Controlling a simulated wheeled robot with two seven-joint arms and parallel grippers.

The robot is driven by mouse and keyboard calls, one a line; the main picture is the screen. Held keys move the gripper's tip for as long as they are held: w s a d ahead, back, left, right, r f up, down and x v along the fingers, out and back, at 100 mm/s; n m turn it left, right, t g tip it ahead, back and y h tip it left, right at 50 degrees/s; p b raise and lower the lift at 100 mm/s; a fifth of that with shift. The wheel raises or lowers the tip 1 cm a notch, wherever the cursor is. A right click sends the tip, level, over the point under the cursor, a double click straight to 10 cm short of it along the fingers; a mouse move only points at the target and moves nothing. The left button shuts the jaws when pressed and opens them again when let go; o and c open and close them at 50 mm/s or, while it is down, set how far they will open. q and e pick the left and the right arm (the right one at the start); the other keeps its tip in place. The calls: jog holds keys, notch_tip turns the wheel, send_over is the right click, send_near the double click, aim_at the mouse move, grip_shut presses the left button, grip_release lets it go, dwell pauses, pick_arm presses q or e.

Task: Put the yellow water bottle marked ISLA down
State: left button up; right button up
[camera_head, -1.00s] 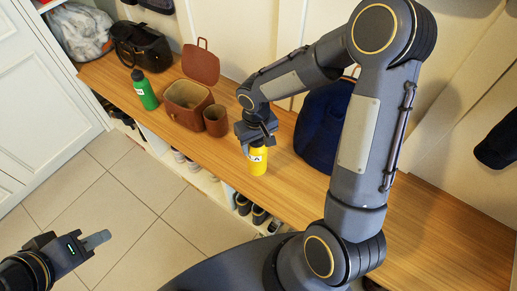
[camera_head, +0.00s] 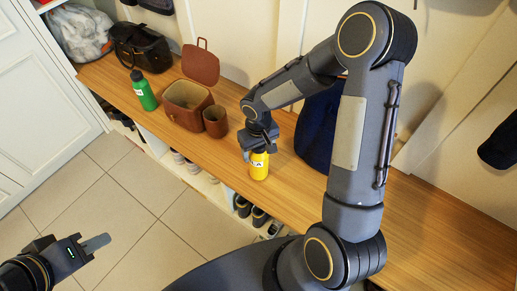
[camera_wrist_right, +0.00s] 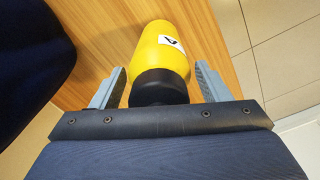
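The yellow water bottle (camera_head: 259,168) with a black cap (camera_wrist_right: 158,86) and a white label stands upright near the front edge of the wooden bench. Part of the label's lettering shows. My right gripper (camera_head: 258,141) is over its top. In the right wrist view the two fingers (camera_wrist_right: 160,88) are on either side of the cap, with a narrow gap on each side, so it looks open around it. My left gripper (camera_head: 95,243) is over the floor at the lower left, away from the bottle. I see it side-on and cannot tell its opening.
The wooden bench (camera_head: 405,215) holds a green bottle (camera_head: 144,92), an open brown case (camera_head: 186,104), a brown cup (camera_head: 215,121) and a black bag (camera_head: 140,46). Shoes sit in cubbies below. The bench's right part is clear.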

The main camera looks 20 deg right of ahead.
jog(key=shift+o, duration=0.7)
jog(key=shift+r+p, duration=0.3)
jog(key=shift+p, duration=0.05)
notch_tip(320, 180, up, 11)
jog(key=shift+f+p, duration=0.15)
jog(key=shift+p, duration=1.05)
jog(key=shift+s+r, duration=0.1)
jog(key=shift+r, duration=0.55)
jog(key=s+r+m+t+y, duration=0.1)
jog(key=s+r+t+y, duration=0.1)
jog(key=s+r, duration=0.3)
jog(key=s+r+m+t+y, duration=0.1)
jog(key=s+r+t, duration=0.2)
jog(key=s, duration=1.1)
notch_tip(320, 180, up, 3)
jog(key=shift+r+t+y, duration=0.1)
jog(key=shift+t+y, duration=0.2)
jog(key=shift+y, duration=0.1)
